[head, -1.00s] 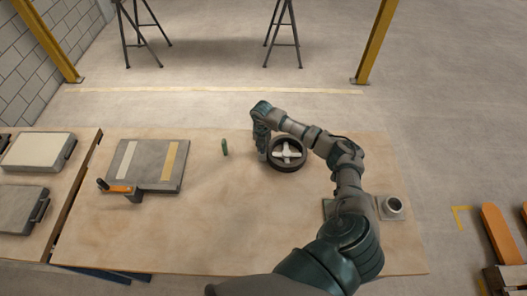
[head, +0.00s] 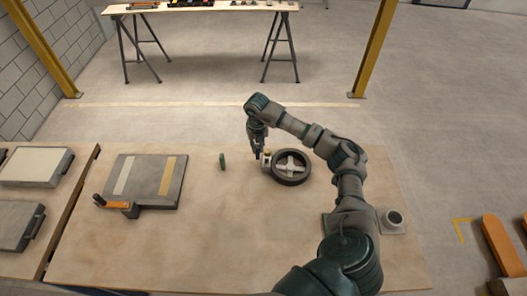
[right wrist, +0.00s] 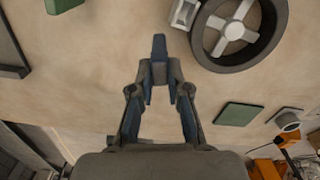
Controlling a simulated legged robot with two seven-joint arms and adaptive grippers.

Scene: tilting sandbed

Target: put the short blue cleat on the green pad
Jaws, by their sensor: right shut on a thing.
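My right gripper (head: 259,151) is shut on the short blue cleat, above the table, just left of the black wheel. In the right wrist view the cleat (right wrist: 159,46) sticks out beyond the shut fingertips (right wrist: 160,72). The green pad (right wrist: 239,114) lies flat on the table in the right wrist view, to the right of the gripper and apart from it. In the head view my right arm largely covers the pad's area. My left gripper is not in view.
A black wheel with pale spokes (head: 291,167) lies beside the gripper, with a small pale block (head: 267,158) at its left. A green block (head: 222,161) stands farther left. A grey board with two strips (head: 145,182) lies left. A round socket (head: 394,218) sits right.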

